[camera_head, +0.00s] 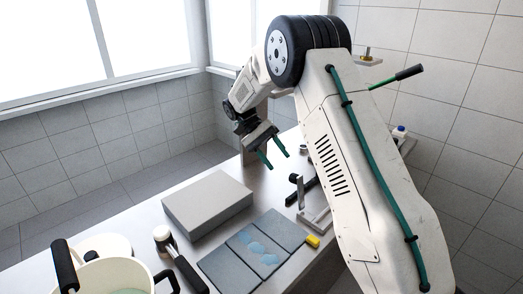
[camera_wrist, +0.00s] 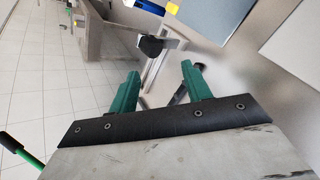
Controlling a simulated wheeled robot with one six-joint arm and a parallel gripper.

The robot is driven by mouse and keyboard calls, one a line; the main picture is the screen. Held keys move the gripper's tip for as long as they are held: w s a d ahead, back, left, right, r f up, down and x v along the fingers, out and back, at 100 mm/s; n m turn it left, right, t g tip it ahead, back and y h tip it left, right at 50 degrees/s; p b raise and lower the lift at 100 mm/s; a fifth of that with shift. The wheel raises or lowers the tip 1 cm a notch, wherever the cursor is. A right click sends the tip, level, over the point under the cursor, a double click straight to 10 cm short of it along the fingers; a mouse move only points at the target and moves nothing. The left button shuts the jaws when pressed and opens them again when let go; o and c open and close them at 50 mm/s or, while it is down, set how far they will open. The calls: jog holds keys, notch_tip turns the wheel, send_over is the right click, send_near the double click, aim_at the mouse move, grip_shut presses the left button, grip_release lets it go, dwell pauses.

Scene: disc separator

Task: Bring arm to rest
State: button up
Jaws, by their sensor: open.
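My gripper (camera_head: 273,155) hangs over the far part of the metal worktop, its two green fingers apart with nothing between them. In the wrist view my gripper (camera_wrist: 160,88) also shows both green fingers spread and empty. My arm is bent, with its upper link rising on the right of the head view. Below and beyond the fingers in the wrist view is a metal stand with a black knob (camera_wrist: 152,47). My gripper is apart from it.
A grey block (camera_head: 208,203) and dark flat plates with a wet patch (camera_head: 252,250) lie on the worktop (camera_head: 150,222). A yellow piece (camera_head: 313,241) is beside the plates. A pale bucket (camera_head: 112,275) and a brush-like tool (camera_head: 178,258) stand front left. Windows and tiled walls enclose the back.

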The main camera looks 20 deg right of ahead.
jog(key=s+a+r+n+t+y, duration=0.1)
jog(key=s+r+t, duration=0.3)
jog(key=s, duration=0.7)
jog(key=s+a+r+n+t+y, duration=0.1)
jog(key=s+a+r+n+t, duration=0.2)
jog(key=s, duration=0.9)
jog(key=s+a+r+n+t+y, duration=0.2)
jog(key=s+r+t, duration=0.2)
jog(key=s, duration=0.7)
jog(key=shift+s+a+r+n+t, duration=0.2)
jog(key=shift+s+r+n+t, duration=0.1)
jog(key=shift+r, duration=0.7)
jog(key=shift+c, duration=0.3)
